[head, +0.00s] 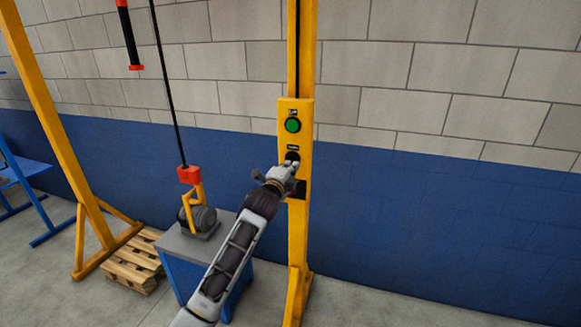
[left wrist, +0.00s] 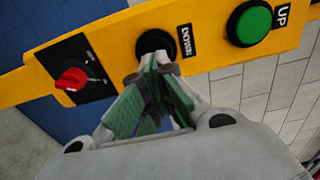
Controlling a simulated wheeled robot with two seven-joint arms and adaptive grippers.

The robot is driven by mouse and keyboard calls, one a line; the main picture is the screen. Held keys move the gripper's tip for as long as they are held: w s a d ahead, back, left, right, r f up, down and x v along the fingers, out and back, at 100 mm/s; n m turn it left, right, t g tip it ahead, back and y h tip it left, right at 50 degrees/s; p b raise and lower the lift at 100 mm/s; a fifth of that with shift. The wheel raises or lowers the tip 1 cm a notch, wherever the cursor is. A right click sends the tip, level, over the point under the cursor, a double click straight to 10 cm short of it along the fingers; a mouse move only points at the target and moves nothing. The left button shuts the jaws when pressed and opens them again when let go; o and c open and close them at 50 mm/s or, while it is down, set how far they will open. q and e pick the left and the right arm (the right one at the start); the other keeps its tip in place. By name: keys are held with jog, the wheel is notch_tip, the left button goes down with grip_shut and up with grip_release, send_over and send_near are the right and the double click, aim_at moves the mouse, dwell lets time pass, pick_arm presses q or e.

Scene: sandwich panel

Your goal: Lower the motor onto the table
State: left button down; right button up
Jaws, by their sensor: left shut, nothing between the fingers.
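The grey motor (head: 203,218) is at the grey top of the small blue table (head: 172,243), below a yellow hook (head: 199,191) and red block (head: 189,174) on a black cable. I cannot tell whether it touches the tabletop. My left gripper (head: 292,165) is at the yellow control box (head: 295,108) on the post, shut and empty. In the left wrist view, its fingertips (left wrist: 154,62) overlap the lower edge of the black DOWN button (left wrist: 153,41); whether they press it is unclear. The green UP button (left wrist: 249,22) is to the right. My right gripper is out of view.
A red rotary switch (left wrist: 72,80) sits left of the DOWN button in the left wrist view. A wooden pallet (head: 133,264) lies left of the table, near a yellow frame leg (head: 45,110). The floor at the right is clear.

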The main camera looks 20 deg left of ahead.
pick_arm(q)
jog(key=s+b, duration=0.1)
jog(key=s, duration=0.9)
jog(key=shift+a+b, duration=0.3)
jog(key=shift+b, duration=0.1)
dwell(1.0)
